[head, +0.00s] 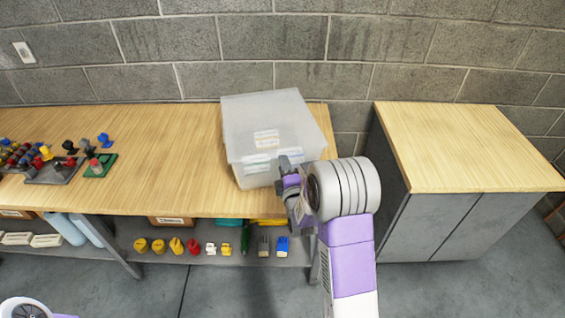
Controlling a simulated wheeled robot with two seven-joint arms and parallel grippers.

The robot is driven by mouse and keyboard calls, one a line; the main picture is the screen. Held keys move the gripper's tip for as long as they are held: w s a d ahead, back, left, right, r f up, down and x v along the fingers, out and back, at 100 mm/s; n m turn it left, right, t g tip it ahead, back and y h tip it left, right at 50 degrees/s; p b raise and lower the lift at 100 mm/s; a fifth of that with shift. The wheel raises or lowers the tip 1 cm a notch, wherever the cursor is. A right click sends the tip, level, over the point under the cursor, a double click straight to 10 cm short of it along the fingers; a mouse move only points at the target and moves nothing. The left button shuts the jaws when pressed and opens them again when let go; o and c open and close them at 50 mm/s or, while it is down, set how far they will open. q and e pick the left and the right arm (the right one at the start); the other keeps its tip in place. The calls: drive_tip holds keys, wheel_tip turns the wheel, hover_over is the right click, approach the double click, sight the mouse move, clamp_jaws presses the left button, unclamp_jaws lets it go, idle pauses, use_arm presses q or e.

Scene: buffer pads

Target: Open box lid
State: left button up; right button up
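A translucent white plastic box (255,172) with a pale lid (262,112) stands on the right end of the wooden workbench. The lid lies over the top of the box, and labels or packs show through the front wall. My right gripper (284,172) is at the front right side of the box, close to the rim; I cannot tell whether it touches. Its fingers are small and partly hidden by my wrist, so their opening is unclear. Part of my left arm shows at the bottom left corner; its gripper is out of view.
The workbench (170,175) has a clear stretch left of the box. Several small coloured parts (40,155) sit at its left. A wooden-topped cabinet (460,145) stands at right, its top empty. A shelf (205,258) below holds gloves and tools. A block wall is behind.

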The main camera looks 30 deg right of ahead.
drive_tip(key=shift+x, duration=1.25)
clamp_jaws()
idle(0.5)
